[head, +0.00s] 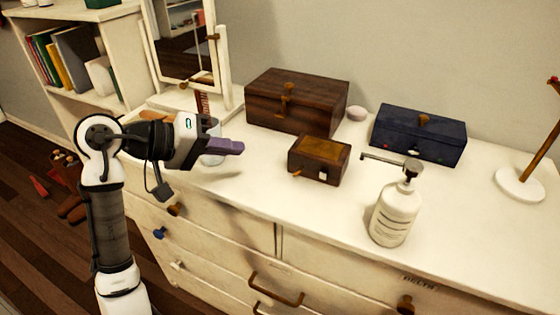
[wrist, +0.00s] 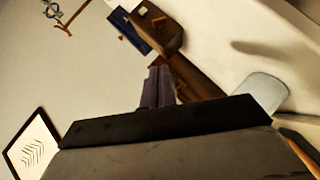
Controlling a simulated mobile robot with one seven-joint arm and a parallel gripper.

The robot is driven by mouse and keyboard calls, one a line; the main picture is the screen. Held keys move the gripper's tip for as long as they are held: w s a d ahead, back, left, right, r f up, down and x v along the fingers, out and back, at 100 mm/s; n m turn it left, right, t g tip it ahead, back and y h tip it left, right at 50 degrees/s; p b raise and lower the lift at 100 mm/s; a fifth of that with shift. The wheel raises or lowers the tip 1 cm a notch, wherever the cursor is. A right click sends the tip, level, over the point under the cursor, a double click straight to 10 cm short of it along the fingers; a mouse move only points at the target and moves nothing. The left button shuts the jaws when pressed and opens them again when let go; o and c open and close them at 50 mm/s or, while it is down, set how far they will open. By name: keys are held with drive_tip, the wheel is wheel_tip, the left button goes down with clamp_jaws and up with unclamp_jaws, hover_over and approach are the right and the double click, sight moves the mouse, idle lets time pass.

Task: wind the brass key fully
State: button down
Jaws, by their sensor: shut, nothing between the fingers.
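A small dark brown box with a golden-brown lid (head: 320,158) stands on the dresser top. A small brass-coloured piece, which looks like the key (head: 297,174), sticks out low at its left end. A pale square piece shows on its front. My gripper (head: 241,148) is shut and empty, its purple fingers pointing right, to the left of the small box and apart from it.
A large brown wooden box (head: 300,105) stands behind the small box, with a navy box (head: 425,135) to its right. A pump bottle (head: 395,215) stands front right. A framed mirror (head: 185,40) stands behind my gripper. A glass (head: 213,157) is close below it.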

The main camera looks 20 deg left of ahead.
approach(306, 167)
drive_tip(key=w, duration=0.3)
drive_tip(key=shift+a+r+p, duration=0.25)
drive_tip(key=shift+r+p, duration=0.1)
drive_tip(key=shift+r, duration=0.05)
drive_tip(key=shift+d+f, duration=0.75)
drive_tip(key=shift+d, duration=0.2)
drive_tip(key=shift+d+f, duration=0.45)
drive_tip(key=shift+d, duration=0.15)
drive_tip(key=shift+w+d, duration=0.1)
drive_tip(key=shift+d, duration=0.05)
